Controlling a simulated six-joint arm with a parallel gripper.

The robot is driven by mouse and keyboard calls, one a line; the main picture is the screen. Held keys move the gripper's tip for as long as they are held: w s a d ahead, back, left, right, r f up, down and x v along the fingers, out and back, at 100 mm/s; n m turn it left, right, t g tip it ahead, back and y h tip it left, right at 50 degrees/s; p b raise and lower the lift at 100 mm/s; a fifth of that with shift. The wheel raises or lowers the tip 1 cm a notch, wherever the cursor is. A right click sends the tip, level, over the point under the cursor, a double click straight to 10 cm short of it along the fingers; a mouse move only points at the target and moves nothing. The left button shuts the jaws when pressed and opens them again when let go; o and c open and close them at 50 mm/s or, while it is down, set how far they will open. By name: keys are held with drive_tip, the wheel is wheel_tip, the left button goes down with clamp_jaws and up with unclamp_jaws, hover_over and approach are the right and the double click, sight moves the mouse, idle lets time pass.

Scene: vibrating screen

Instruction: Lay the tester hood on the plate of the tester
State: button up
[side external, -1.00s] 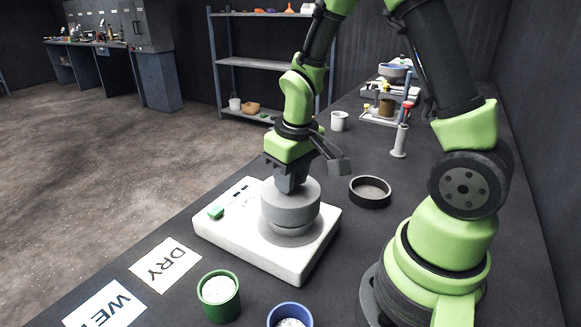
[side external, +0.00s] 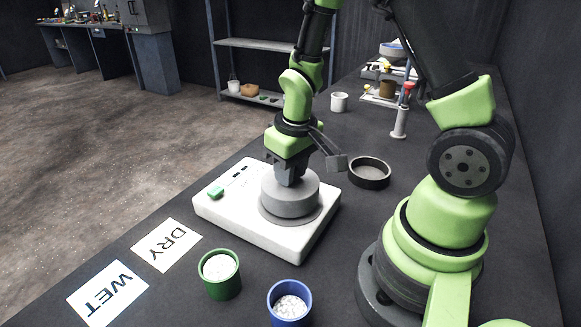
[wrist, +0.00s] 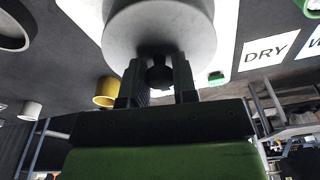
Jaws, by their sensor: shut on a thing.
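The tester hood (side external: 291,196) is a grey round drum with a small dark knob on top. My gripper (side external: 290,178) is above it, pointing down. In the wrist view my gripper (wrist: 158,80) is shut on the hood's knob, and the hood (wrist: 160,35) shows beyond the fingers. The tester (side external: 240,222) is a flat white box with a green button (side external: 215,192). Its grey round plate (side external: 272,219) shows as a thin rim around the hood's base. The hood looks upright and about centred over the plate. I cannot tell whether they touch all round.
A green cup (side external: 220,285) and a blue cup (side external: 289,312) with white contents stand in front. DRY (side external: 166,245) and WET (side external: 107,293) cards lie at the left. A dark round sieve (side external: 370,174) lies right of the tester. A white cup (side external: 339,102) stands farther back.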

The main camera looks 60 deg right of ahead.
drive_tip(key=shift+f, duration=0.45)
drive_tip(key=o, duration=1)
drive_tip(key=r, duration=0.5)
drive_tip(key=s+r, duration=0.1)
drive_tip(key=r, duration=0.2)
drive_tip(key=shift+a+r, duration=0.1)
drive_tip(key=shift+r, duration=0.8)
